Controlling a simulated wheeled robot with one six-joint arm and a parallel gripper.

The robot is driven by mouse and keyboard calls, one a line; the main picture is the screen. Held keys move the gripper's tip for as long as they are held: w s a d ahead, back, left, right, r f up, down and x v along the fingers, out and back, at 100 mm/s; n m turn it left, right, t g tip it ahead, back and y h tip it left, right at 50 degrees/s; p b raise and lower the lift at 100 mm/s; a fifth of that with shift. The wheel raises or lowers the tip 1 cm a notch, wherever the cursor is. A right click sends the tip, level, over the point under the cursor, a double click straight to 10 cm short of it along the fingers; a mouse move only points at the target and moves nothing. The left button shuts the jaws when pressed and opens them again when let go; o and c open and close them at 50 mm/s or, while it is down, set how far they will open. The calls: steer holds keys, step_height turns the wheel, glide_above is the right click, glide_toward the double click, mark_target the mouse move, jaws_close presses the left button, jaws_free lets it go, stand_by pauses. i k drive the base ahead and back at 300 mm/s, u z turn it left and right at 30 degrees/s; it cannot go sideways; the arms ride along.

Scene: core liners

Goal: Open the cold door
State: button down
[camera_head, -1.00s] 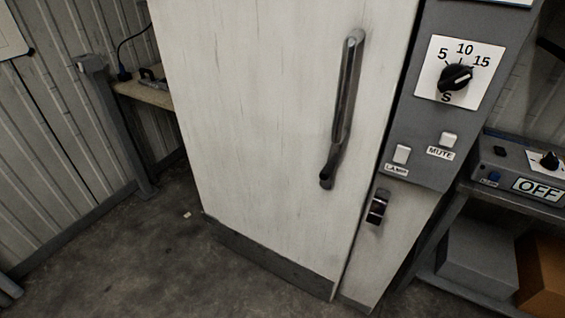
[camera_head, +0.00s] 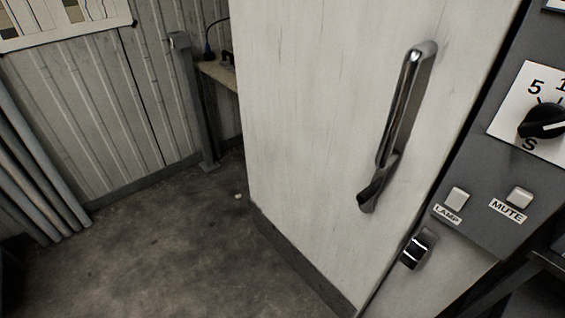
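The cold door (camera_head: 310,110) is a tall white panel with a dark kick strip along its foot. It looks shut against the grey frame on its right. A long metal handle (camera_head: 404,105) stands upright, slightly tilted, near the door's right edge, with a dark twisted lower end. A small dark latch-like fitting (camera_head: 415,248) sits on the frame just right of the door edge, below the handle. My gripper is not in view.
A grey control panel (camera_head: 482,170) with a dial (camera_head: 542,121) and LAMP and MUTE buttons is at the right. Grey pipes (camera_head: 38,165) lean at the left wall. A small bench (camera_head: 219,76) stands behind the door's left side.

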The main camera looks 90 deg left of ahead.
mark_target(332, 93)
steer(key=u, duration=0.65)
steer(key=i, duration=0.65)
steer(key=u, duration=0.75)
steer(key=k, duration=0.25)
steer(key=z, duration=0.05)
